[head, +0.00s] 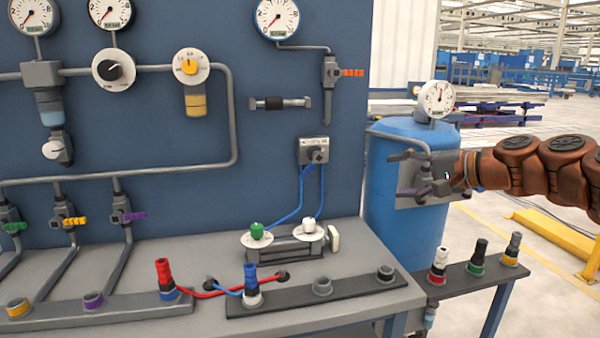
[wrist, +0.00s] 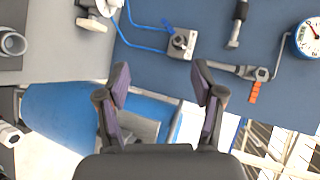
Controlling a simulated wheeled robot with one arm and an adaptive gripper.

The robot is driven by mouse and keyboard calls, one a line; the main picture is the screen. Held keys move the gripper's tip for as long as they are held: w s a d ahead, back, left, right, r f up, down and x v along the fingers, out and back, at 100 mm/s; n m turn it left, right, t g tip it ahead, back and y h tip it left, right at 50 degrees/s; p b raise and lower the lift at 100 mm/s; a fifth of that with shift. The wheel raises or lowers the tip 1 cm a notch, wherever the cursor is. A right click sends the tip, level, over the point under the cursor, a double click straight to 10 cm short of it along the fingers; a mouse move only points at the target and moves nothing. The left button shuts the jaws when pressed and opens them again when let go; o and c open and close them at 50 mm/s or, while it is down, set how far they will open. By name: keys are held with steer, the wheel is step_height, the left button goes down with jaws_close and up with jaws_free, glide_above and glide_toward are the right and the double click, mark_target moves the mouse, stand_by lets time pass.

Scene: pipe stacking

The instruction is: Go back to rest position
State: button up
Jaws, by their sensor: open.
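My gripper (head: 432,172) is at the right in the head view, in front of the blue tank (head: 400,235), at the end of my orange-brown arm. In the wrist view its two fingers (wrist: 160,92) stand wide apart with nothing between them. A red-topped pipe piece (head: 164,278) stands in the left rack on the bench. A blue-topped piece (head: 251,283) stands in the right rack (head: 350,288). Several pieces, with white (head: 439,262), black (head: 479,255) and grey (head: 513,246) tops, stand on the side shelf (head: 460,283).
The blue panel (head: 270,150) carries pipes, valves and gauges (head: 278,18). A switch box (head: 314,151) has blue cables down to a fixture (head: 285,240) with green and white knobs. A gauge (head: 437,98) tops the tank. Open floor (head: 550,180) and a yellow barrier (head: 560,240) lie at right.

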steer(key=s+a+f+n+g+h+p, duration=0.2)
steer(key=s+a+n+g+p, duration=0.15)
steer(key=s+a, duration=0.4)
steer(key=s+a+f+n+g+h+p, duration=0.1)
steer(key=s+a+n+g+p, duration=0.3)
steer(key=s, duration=0.6)
steer(key=s+d+f+g+h+p, duration=0.1)
steer(key=s+d+f+h+p, duration=0.1)
steer(key=s, duration=0.5)
steer(key=s+d+f+g+h+p, duration=0.1)
steer(key=s+d+f+h+p, duration=0.1)
steer(key=s, duration=0.6)
steer(key=s+d+f+g+h+p, duration=0.2)
steer(key=s+d+h+p, duration=0.1)
steer(key=s, duration=0.5)
steer(key=d+p, duration=0.1)
steer(key=p, duration=0.1)
steer(key=shift+s+d+f+p, duration=0.2)
steer(key=shift+s+d+p, duration=0.05)
steer(key=shift+p, duration=0.1)
